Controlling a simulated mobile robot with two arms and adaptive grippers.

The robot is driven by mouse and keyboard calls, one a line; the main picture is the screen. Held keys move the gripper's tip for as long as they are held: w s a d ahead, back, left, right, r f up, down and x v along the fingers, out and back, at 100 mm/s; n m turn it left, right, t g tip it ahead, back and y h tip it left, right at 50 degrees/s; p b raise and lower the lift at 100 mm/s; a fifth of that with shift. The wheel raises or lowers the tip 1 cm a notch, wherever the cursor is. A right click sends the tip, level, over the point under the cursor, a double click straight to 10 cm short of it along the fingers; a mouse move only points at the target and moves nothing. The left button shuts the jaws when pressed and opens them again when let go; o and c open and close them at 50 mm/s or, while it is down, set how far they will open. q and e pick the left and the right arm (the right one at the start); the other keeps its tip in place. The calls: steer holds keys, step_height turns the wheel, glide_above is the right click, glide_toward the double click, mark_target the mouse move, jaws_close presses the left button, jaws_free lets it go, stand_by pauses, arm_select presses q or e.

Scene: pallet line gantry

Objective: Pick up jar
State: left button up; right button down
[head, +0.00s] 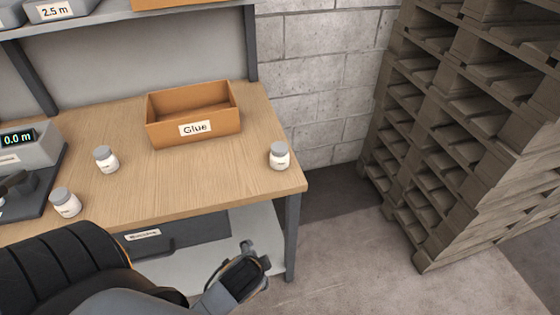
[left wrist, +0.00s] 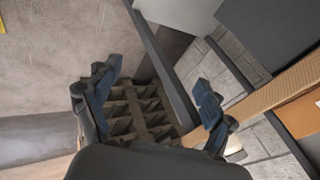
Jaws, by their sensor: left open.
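Three white jars with grey lids stand upright on the wooden workbench (head: 190,187) in the head view. One jar (head: 279,156) is near the right edge, another jar (head: 106,160) is left of the orange box, and a third jar (head: 66,203) is near the front left. My left gripper (head: 256,256) is in front of the bench, below the right jar in the picture, and apart from it. My right gripper is not in view.
An orange box (head: 218,122) labelled "Glue" stands at the bench's back. A device with a 0.0 m display (head: 18,138) is at the left. A drawer (head: 175,239) is under the benchtop. Stacked pallets (head: 470,130) stand right, past a floor gap.

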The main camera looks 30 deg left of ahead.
arm_select(q)
steer(key=w+a+r+m+t+y, duration=0.1)
steer(key=w+a+r+m, duration=0.1)
steer(key=w+r+m, duration=0.1)
steer(key=w+a+r+m+t+y, duration=0.2)
steer(key=w+a+m, duration=0.1)
steer(key=m, duration=0.1)
steer(key=w+a+r+m+t+y, duration=0.1)
steer(key=w+a+r+m+t, duration=0.1)
steer(key=r+m, duration=0.1)
steer(key=shift+w+a+r+y+b, duration=0.2)
steer(key=shift+w+r+y+b, duration=0.1)
steer(key=shift+w+y, duration=0.1)
steer(key=m+t+h, duration=0.1)
steer(key=m+t, duration=0.5)
steer(key=m, duration=0.9)
glide_toward(279, 149)
steer(key=x, duration=0.4)
steer(key=f+p+x, duration=0.1)
steer(key=x, duration=0.1)
steer(key=shift+w, duration=0.25)
steer(key=x, duration=0.4)
steer(key=shift+w+a+f, duration=0.25)
steer(key=shift+w+f, duration=0.05)
steer(key=c, duration=1.3)
steer(key=shift+r, duration=0.1)
steer(key=shift+c, duration=0.5)
steer(key=shift+r, duration=0.1)
